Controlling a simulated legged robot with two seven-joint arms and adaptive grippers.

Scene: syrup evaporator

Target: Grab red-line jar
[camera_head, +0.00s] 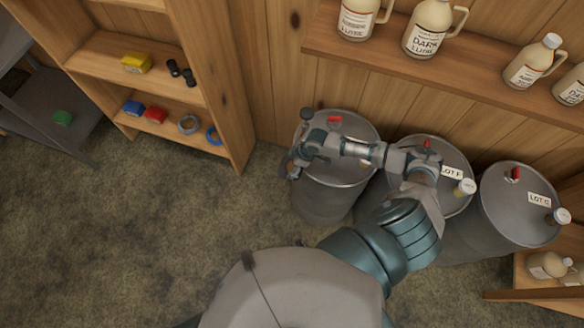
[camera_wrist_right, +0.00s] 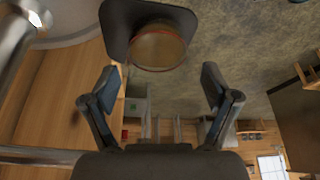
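My right gripper (camera_head: 297,158) is over the left edge of the leftmost drum (camera_head: 345,172) in the head view. In the right wrist view its two fingers (camera_wrist_right: 161,78) are spread apart, with nothing gripped between them. In the head view my gripper and arm hide part of that drum's top. Small white-capped jars stand at the edges of the middle drum (camera_head: 467,186) and right drum (camera_head: 560,216). My left gripper is not in view.
Several syrup jugs (camera_head: 430,28) stand on the wall shelf (camera_head: 400,60) above the drums. A wooden shelf unit (camera_head: 232,110) with tape rolls and small coloured items is to the left. More jugs (camera_head: 548,265) are at lower right. The floor (camera_head: 130,230) at left is clear.

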